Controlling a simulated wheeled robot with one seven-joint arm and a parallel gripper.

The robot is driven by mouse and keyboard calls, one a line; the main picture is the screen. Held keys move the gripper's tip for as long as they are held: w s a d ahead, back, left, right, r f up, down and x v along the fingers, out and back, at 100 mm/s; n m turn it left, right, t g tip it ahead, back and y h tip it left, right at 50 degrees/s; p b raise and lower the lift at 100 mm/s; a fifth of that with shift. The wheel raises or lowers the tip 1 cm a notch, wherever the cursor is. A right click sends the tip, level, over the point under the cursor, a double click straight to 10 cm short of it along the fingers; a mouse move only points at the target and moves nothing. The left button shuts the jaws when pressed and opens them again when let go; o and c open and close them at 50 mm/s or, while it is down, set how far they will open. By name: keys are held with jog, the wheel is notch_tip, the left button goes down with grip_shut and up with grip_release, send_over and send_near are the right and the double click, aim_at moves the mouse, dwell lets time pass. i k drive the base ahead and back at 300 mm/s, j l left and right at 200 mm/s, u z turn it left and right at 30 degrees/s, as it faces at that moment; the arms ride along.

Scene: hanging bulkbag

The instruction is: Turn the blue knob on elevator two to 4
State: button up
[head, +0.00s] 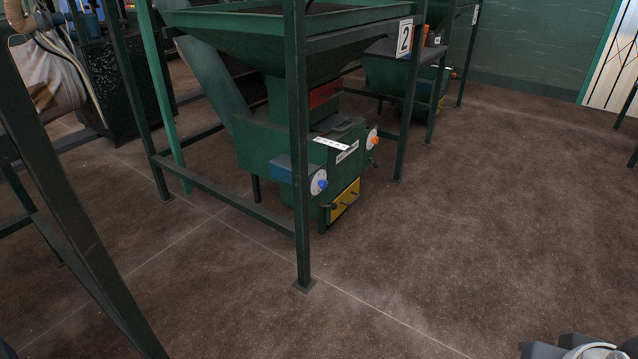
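Elevator two is a green machine (255,145) under a green hopper, with a white sign reading 2 (404,38) on its frame. The blue knob (322,184) sits on a white round dial (315,180) on the machine's lower front, just right of a frame post. The dial's numbers and the knob's setting are too small to read. An orange knob (374,140) on another white dial is higher and to the right. A grey and white part, seemingly of my arm, shows at the bottom right corner; my gripper's fingers are not visible.
A green frame post (301,230) stands in front of the machine, left of the blue knob. A low crossbar (225,196) runs left from it. Another dark post (75,250) stands at near left. Brown floor (480,220) is clear to the right.

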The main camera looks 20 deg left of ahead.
aim_at(323, 183)
jog(key=i+j, duration=0.3)
jog(key=i+j+z, duration=0.1)
jog(key=i+j, duration=0.25)
jog(key=j, duration=0.15)
jog(key=i+j, duration=0.3)
jog(key=i+j+z, duration=0.1)
jog(key=i+j, duration=0.15)
jog(key=j, duration=0.3)
